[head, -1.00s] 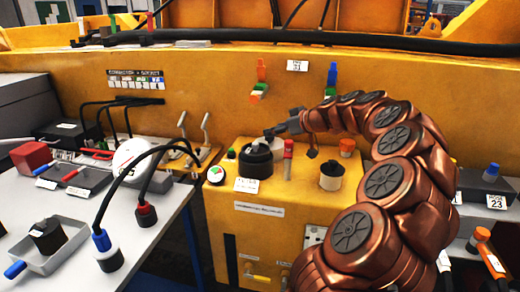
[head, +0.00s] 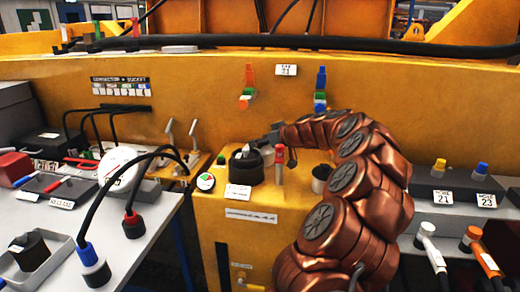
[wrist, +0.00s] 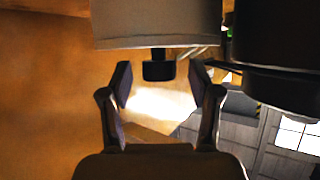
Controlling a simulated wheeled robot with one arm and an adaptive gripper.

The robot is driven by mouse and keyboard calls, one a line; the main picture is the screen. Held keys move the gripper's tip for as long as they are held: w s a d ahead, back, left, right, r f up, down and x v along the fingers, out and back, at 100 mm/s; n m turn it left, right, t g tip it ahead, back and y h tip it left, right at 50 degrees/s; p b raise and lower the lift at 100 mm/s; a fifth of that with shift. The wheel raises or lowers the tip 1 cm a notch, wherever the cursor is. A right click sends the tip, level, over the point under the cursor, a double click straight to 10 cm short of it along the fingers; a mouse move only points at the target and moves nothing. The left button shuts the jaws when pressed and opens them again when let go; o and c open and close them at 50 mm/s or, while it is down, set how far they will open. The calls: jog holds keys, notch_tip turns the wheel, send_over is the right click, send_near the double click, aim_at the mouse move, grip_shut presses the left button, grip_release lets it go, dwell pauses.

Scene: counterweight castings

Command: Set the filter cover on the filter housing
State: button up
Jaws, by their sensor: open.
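A pale grey cylinder (head: 267,156) stands on the yellow cabinet, beside a black round two-tier fitting (head: 246,169). In the wrist view the pale cylinder (wrist: 157,26) has a small black knob (wrist: 158,69). I take it for the filter cover, but its far end is out of frame. My gripper (head: 272,141) is at the pale cylinder in the head view. In the wrist view my gripper (wrist: 162,88) is open, one finger on each side of the knob, with gaps. The black fitting (wrist: 285,62) is close by on the right. I cannot tell which fitting is the filter housing.
A red-topped post (head: 279,168) and a grey pot (head: 320,178) stand on the cabinet close to my arm. Plugs and labelled boxes (head: 440,178) line the right bench.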

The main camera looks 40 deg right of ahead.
jog(key=shift+w+f, duration=0.3)
jog(key=shift+w, duration=0.2)
jog(key=shift+c, duration=0.3)
grip_shut()
